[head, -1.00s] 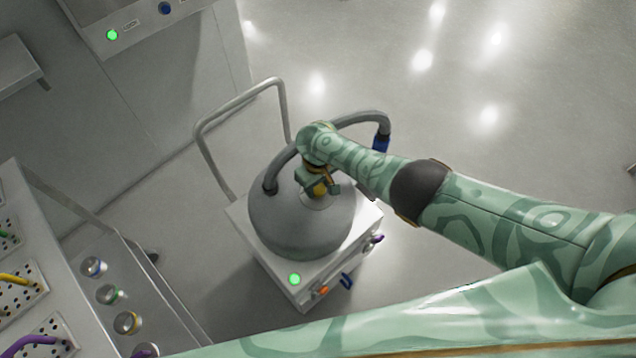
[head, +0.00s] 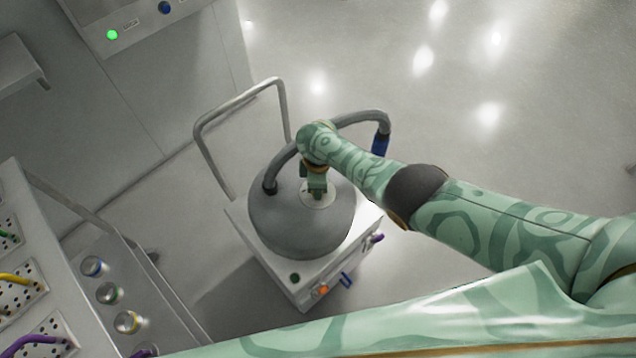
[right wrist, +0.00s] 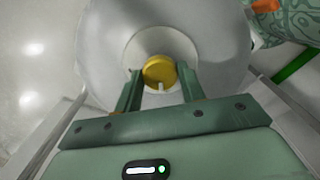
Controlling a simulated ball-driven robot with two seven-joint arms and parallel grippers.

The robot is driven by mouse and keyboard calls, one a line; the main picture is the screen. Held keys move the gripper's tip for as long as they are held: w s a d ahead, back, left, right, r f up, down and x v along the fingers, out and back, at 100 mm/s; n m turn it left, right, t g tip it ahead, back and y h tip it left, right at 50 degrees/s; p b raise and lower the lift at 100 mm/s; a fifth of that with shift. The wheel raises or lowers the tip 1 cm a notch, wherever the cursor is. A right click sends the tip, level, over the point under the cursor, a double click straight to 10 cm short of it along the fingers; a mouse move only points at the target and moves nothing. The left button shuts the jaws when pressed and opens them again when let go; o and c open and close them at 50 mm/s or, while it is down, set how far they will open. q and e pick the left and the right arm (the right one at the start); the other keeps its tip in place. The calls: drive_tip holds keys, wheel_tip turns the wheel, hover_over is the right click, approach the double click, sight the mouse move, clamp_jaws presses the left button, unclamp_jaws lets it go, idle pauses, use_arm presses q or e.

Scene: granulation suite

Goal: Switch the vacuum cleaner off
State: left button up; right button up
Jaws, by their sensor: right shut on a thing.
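The vacuum cleaner has a grey dome (head: 300,225) on a white box base (head: 285,277), with a hose curving over its top. A small round lamp (head: 295,278) on the base is dark. In the right wrist view a yellow knob (right wrist: 159,71) with a white mark stands on a pale disc on top of the dome. My right gripper (head: 317,191) comes down from above onto that disc. It is shut on the knob, with one finger on each side (right wrist: 159,82). The knob is hidden in the head view. My left gripper is not in view.
A metal push handle (head: 238,98) stands behind the cleaner. The grey hose (head: 350,118) ends in a blue cuff at right. A wall cabinet with a green lamp (head: 112,34) is above. The floor at upper right is clear.

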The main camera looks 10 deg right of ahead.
drive_tip(key=shift+a+n, duration=0.1)
drive_tip(key=shift+n, duration=0.5)
drive_tip(key=o, duration=1)
drive_tip(key=shift+c, duration=0.2)
use_arm(q)
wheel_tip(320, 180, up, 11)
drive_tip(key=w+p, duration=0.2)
drive_tip(key=p, duration=0.9)
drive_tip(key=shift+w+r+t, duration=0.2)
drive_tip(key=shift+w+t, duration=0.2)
use_arm(e)
wheel_tip(320, 180, up, 16)
drive_tip(key=shift+r, duration=0.2)
drive_tip(key=shift+f, duration=0.1)
